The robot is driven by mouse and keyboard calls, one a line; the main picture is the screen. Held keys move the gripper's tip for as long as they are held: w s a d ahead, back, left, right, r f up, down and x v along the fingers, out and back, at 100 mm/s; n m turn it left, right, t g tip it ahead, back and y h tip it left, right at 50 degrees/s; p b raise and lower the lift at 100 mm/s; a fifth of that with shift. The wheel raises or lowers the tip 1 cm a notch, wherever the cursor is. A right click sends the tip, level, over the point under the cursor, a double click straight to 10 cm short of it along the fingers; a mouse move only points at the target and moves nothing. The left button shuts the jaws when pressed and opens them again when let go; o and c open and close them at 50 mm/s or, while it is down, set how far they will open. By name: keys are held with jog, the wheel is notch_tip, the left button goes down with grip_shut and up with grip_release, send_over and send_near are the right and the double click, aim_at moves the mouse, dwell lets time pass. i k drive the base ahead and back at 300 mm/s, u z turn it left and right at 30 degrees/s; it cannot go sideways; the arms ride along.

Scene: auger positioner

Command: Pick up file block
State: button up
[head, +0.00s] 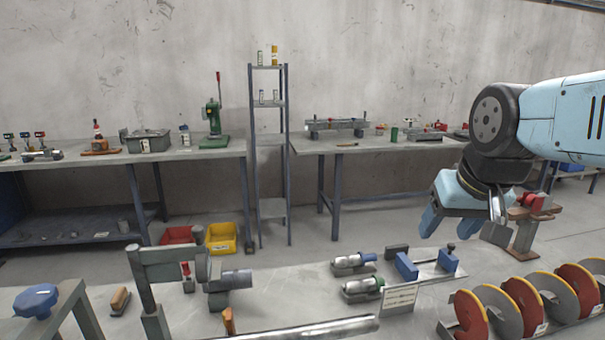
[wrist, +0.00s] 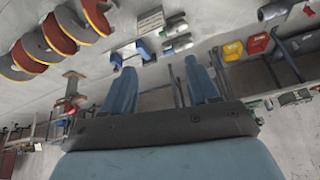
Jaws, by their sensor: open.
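I cannot tell for certain which thing is the file block. A small brown block with a grey underside (head: 120,301) lies on the near bench at the lower left in the head view and may be it. I cannot pick this block out in the wrist view. My gripper (head: 438,215) hangs at the right, above and behind the near bench, far from that block. In the wrist view my gripper (wrist: 163,78) has its two blue fingers spread apart, with nothing between them.
Red-and-grey auger flights (head: 525,300) stand at the right of the near bench (head: 285,290). A grey clamp-like fixture (head: 160,280) rises beside the brown block. Two silver cylinders with blue and green ends (head: 362,285) lie mid-bench. A blue knob (head: 36,300) is at far left.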

aim_at(119, 301)
jog(key=z, duration=1.5)
jog(key=i, duration=0.1)
jog(key=u, duration=3.1)
jog(key=k, duration=0.85)
jog(key=u, duration=0.25)
jog(key=i, duration=0.85)
jog(key=z, duration=0.35)
